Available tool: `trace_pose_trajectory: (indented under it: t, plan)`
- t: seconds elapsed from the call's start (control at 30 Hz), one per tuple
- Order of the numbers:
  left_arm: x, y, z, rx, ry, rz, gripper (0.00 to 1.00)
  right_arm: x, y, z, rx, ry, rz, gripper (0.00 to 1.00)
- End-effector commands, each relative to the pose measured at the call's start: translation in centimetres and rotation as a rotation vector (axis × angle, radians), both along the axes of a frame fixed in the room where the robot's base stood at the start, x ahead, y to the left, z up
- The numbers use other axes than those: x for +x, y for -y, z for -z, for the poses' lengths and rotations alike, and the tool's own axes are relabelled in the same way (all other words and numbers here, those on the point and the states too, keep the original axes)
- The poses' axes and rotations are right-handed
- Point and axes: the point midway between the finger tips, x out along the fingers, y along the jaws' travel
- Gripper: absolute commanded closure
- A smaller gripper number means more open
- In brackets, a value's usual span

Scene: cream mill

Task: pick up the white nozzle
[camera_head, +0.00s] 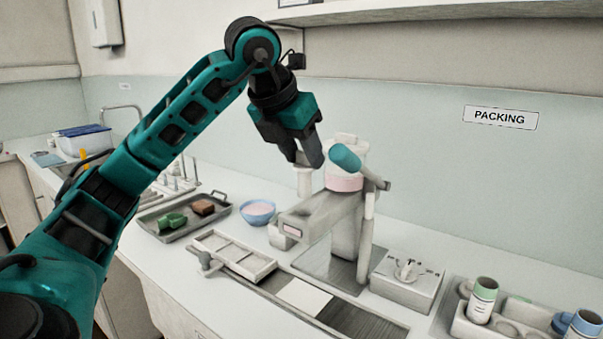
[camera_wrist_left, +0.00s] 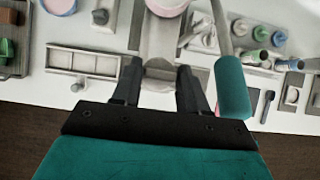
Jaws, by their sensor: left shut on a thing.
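My left gripper (camera_head: 310,160) is above the cream mill, pointing down. Its fingers are shut on a pale piece that I take to be the white nozzle (camera_head: 303,181); it shows below the fingertips as a short white cylinder with a wider top. In the left wrist view, the left gripper (camera_wrist_left: 158,85) has its two dark fingers on either side of a pale shape; its outline there blends with the mill behind. In the head view I cannot tell whether the nozzle's lower end touches the mill. My right gripper is not in view.
The mill (camera_head: 347,225) has a teal-handled lever (camera_head: 345,157) close right of my gripper. A blue bowl (camera_head: 257,212), a dark tray (camera_head: 182,225) with green and brown blocks, and a divided white tray (camera_head: 235,256) stand left. A switch box (camera_head: 408,280) and bottles (camera_head: 482,300) are right.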

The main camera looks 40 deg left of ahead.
Motion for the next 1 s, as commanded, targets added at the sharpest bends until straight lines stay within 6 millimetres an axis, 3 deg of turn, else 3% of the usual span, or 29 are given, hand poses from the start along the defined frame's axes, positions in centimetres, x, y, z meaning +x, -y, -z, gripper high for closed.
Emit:
trace_pose_trajectory:
  t: [0.03, 0.1, 0.4, 1.0]
  plan:
    - [0.1, 0.1, -1.7, -0.002, 0.005, 0.001, 0.86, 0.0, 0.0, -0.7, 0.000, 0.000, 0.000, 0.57]
    - [0.1, 0.1, -3.4, -0.002, 0.006, 0.002, 0.86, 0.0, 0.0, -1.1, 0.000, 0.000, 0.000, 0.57]
    - [0.0, 0.0, -9.4, 0.000, 0.004, 0.001, 0.86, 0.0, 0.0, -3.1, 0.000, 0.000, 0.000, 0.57]
    - [0.0, 0.0, -11.6, 0.001, 0.001, 0.001, 0.86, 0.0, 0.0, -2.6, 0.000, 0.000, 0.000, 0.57]
